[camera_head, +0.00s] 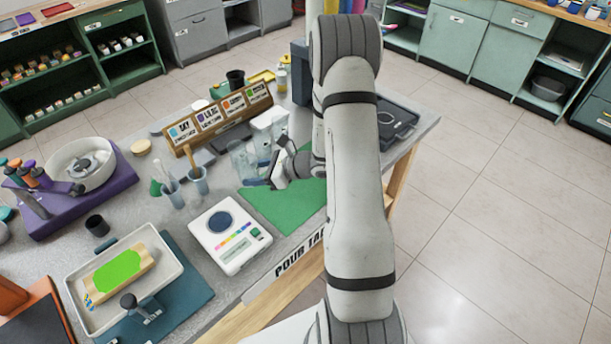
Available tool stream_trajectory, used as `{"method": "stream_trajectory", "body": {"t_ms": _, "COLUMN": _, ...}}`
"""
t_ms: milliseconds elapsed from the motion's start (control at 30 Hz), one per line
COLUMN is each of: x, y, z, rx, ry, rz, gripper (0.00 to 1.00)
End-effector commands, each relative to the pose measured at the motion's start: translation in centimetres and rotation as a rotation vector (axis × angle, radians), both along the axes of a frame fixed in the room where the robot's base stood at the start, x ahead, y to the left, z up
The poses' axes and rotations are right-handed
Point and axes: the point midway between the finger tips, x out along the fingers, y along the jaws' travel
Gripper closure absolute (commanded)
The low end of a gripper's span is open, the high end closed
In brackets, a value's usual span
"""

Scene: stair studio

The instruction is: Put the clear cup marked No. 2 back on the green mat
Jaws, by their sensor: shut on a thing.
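The green mat (272,210) lies on the grey table, partly covered in view by my arm. My gripper (258,174) reaches in from the right, near the mat's back left edge. It is shut on a clear cup (240,157) that looks upright. The cup's marking is too small to read, and I cannot tell whether its base touches the table or mat. Other clear containers (271,122) stand just behind it.
A white scale (230,238) stands left of the mat. A sign rack (217,117) stands behind the cup. Tool holders (198,184) stand to the left, and a dark tray (397,125) lies right of my arm. The mat's front part is clear.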

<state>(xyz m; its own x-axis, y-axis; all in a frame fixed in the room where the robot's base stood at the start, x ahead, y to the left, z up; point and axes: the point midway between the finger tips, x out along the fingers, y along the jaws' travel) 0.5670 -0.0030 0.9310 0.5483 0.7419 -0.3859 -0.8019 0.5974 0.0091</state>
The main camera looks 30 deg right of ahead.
Motion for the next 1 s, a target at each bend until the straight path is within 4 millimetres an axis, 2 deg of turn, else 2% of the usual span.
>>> {"method": "stream_trajectory", "body": {"t_ms": 167, "x": 0.8, "y": -2.2, "z": -0.5, "rx": -0.003, "ry": -0.007, "rz": -0.046, "gripper": 0.7}}
{"method": "stream_trajectory", "body": {"t_ms": 367, "x": 1.4, "y": -7.9, "z": 0.0, "rx": -0.007, "ry": -0.009, "rz": -0.172, "gripper": 0.7}}
{"method": "stream_trajectory", "body": {"t_ms": 500, "x": 0.9, "y": -11.9, "z": 0.9, "rx": -0.008, "ry": -0.007, "rz": -0.269, "gripper": 0.7}}
{"method": "stream_trajectory", "body": {"t_ms": 600, "x": 0.4, "y": -14.1, "z": 1.7, "rx": -0.007, "ry": -0.007, "rz": -0.329, "gripper": 0.7}}
{"method": "stream_trajectory", "body": {"t_ms": 700, "x": -0.1, "y": -15.6, "z": 2.4, "rx": -0.006, "ry": -0.006, "rz": -0.373, "gripper": 0.7}}
{"method": "stream_trajectory", "body": {"t_ms": 867, "x": -0.6, "y": -16.9, "z": 2.9, "rx": -0.005, "ry": -0.004, "rz": -0.411, "gripper": 0.7}}
{"method": "stream_trajectory", "body": {"t_ms": 1000, "x": -0.7, "y": -17.1, "z": 1.2, "rx": -0.001, "ry": 0.002, "rz": -0.418, "gripper": 0.7}}
